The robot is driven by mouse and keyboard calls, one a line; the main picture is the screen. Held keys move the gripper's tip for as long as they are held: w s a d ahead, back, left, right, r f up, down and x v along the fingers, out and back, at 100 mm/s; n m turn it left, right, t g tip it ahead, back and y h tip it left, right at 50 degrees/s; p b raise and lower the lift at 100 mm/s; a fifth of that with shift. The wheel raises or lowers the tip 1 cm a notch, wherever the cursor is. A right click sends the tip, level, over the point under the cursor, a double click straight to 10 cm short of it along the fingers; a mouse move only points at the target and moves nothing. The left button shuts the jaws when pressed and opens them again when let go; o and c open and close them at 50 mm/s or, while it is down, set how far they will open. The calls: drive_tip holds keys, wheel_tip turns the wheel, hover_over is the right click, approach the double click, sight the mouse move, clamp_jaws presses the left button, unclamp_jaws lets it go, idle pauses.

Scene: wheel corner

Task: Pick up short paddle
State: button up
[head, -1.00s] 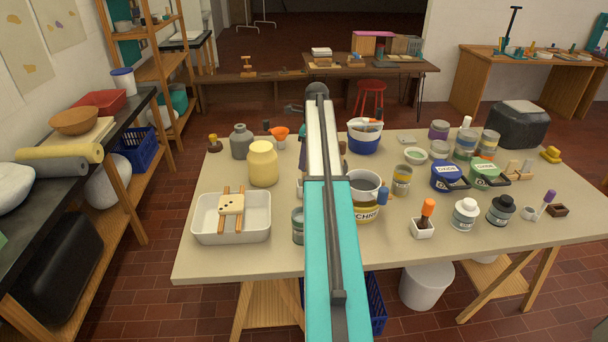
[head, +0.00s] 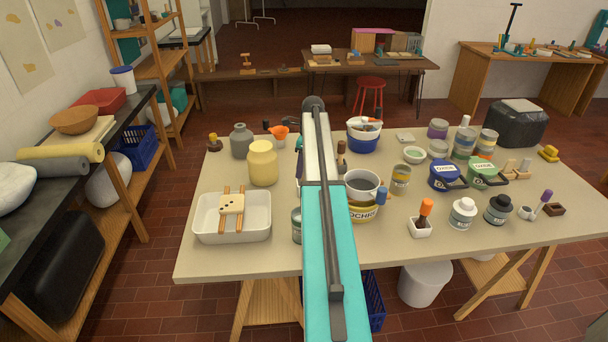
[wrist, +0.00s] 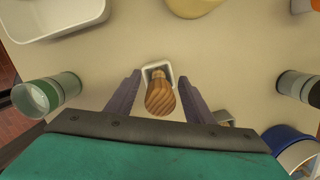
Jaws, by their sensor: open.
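What looks like the short paddle (wrist: 160,99) shows in the wrist view as a rounded wooden handle with striped grain. It stands in a small white square holder (wrist: 151,69) on the table; its lower end is hidden inside. My gripper (wrist: 159,77) is open, with one dark finger on each side of the handle and a visible gap on both sides. In the head view my arm hides the gripper and this handle.
On the table (head: 250,262), a white tray (head: 232,238) and a yellow jar (head: 262,163) stand left of my arm. The ochre tub (head: 362,197) is close on its right. A green-banded jar (wrist: 46,95) stands left of my gripper.

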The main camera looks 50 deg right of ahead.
drive_tip(key=c, duration=1.1)
drive_tip(key=shift+c, duration=0.2)
drive_tip(key=shift+r, duration=0.15)
wheel_tip(320, 180, up, 10)
drive_tip(key=b, duration=0.2)
drive_tip(key=shift+b, duration=0.4)
wheel_tip(320, 180, up, 7)
drive_tip(key=p, duration=0.5)
idle(0.7)
drive_tip(key=shift+r, duration=0.1)
